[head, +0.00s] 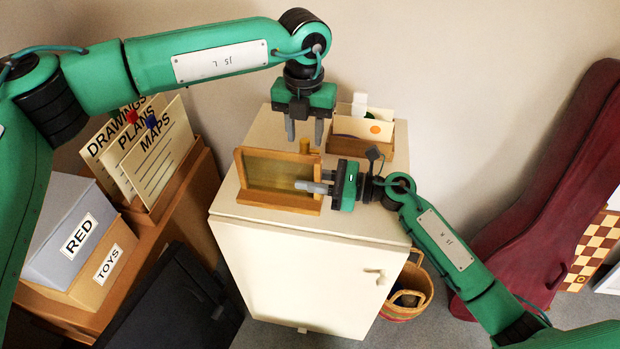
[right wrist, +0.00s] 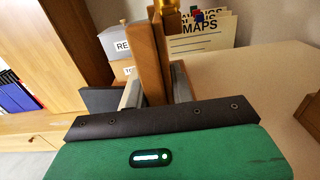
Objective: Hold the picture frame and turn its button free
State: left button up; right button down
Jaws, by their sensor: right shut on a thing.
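The picture frame (head: 264,199) is wooden and stands upright on top of the white cabinet. My right gripper (head: 314,183) is shut on the right side of the picture frame. In the right wrist view its fingers lie on either side of the frame's edge (right wrist: 148,62). The button (head: 304,147) looks like a small golden-brown knob behind the frame's top edge; a golden piece also shows at the top of the right wrist view (right wrist: 170,14). My left gripper (head: 304,136) points down with its fingers apart, just above the button. Whether the fingers touch it is unclear.
A wooden box with cards (head: 362,131) stands behind, on the cabinet top (head: 350,222). A shelf with labelled folders (head: 150,150) and boxes (head: 75,235) is at the left. A basket (head: 408,293) and a dark red instrument case (head: 545,190) are at the right.

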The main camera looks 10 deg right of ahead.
pick_arm(q)
jog(key=shift+r, duration=2.45)
pick_arm(e)
jog(key=c, duration=1.1)
grip_release()
jog(key=v, duration=1.2)
pick_arm(q)
jog(key=shift+f, duration=0.1)
